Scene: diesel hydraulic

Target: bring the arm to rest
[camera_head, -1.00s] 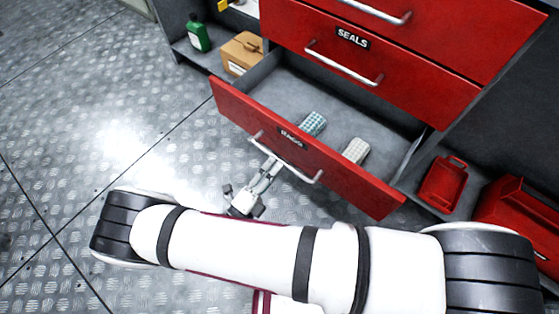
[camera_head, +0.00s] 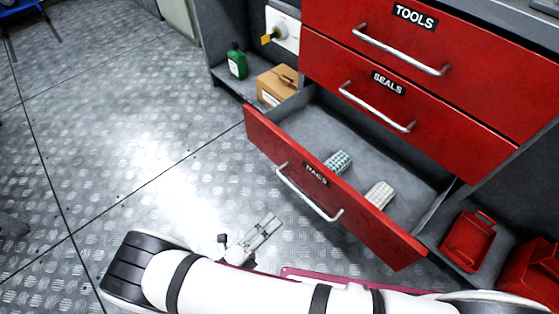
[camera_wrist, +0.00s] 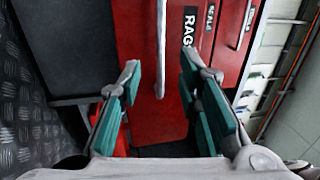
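My gripper (camera_head: 262,232) is in front of the open bottom drawer, apart from its handle (camera_head: 308,194). In the wrist view my gripper (camera_wrist: 158,95) is open and empty, its teal finger pads spread wide. The drawer's red front (camera_head: 262,134) bears a label, which reads RAGS in the wrist view. The drawer front (camera_wrist: 140,118) and its handle (camera_wrist: 161,50) show beyond the fingers. A teal-checked rag roll (camera_head: 338,162) and a whitish one (camera_head: 380,194) lie inside the open drawer.
The SEALS drawer (camera_head: 430,125) and TOOLS drawer (camera_head: 460,55) above are shut. A green bottle (camera_head: 237,62) and a tan box (camera_head: 276,86) stand on the left shelf. Red cans (camera_head: 468,242) stand at the right. The metal floor (camera_head: 130,130) at left is clear.

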